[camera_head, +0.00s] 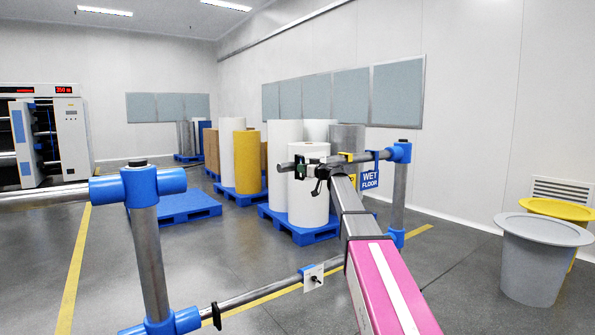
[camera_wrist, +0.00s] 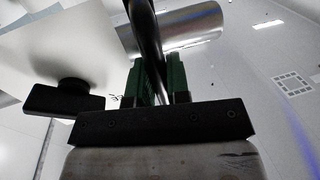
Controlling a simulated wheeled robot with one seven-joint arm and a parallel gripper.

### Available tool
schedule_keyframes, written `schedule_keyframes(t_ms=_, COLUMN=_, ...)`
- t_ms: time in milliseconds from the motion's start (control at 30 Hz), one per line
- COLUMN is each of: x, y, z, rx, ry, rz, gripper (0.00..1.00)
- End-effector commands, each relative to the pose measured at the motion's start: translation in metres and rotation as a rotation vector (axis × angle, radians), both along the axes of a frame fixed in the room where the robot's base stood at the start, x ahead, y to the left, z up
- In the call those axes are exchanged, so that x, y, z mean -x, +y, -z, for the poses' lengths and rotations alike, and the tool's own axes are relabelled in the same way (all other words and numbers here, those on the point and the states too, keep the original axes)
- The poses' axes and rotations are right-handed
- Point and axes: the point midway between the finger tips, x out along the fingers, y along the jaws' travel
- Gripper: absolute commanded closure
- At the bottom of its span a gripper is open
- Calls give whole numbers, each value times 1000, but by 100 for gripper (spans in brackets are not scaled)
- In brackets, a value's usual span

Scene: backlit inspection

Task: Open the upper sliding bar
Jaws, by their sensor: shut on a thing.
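The upper sliding bar (camera_head: 287,165) is a grey metal tube joined at its right to a blue fitting (camera_head: 400,152) on the right post. Its left end stands free, with a wide gap to the blue fitting (camera_head: 172,181) of the left post. My gripper (camera_head: 303,168) is at the bar near that free end. In the wrist view, its green fingers (camera_wrist: 159,80) are shut on a thin dark rod (camera_wrist: 146,32), seemingly the bar's handle. The shiny bar (camera_wrist: 190,32) passes behind the rod. The exact contact is partly hidden in the head view.
A lower bar (camera_head: 262,292) with a small white plate (camera_head: 314,278) crosses between the posts. A blue wet-floor sign (camera_head: 370,177) hangs near the right post. White rolls (camera_head: 308,196) on blue pallets stand behind. Grey (camera_head: 541,262) and yellow tubs are at right.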

Motion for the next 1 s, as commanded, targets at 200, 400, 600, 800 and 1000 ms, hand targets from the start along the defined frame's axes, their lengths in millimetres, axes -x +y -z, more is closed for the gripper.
schedule_keyframes(t_ms=200, x=1, y=1, z=0, rx=0, ry=0, rz=-2, gripper=100)
schedule_keyframes(t_ms=400, x=1, y=1, z=0, rx=0, ry=0, rz=-2, gripper=59)
schedule_keyframes(t_ms=600, x=2, y=1, z=0, rx=0, ry=0, rz=-1, gripper=59)
schedule_keyframes(t_ms=800, x=12, y=-8, z=0, rx=0, ry=0, rz=-1, gripper=59)
schedule_keyframes(t_ms=1000, x=36, y=-29, z=0, rx=-1, ry=-1, rz=0, gripper=59)
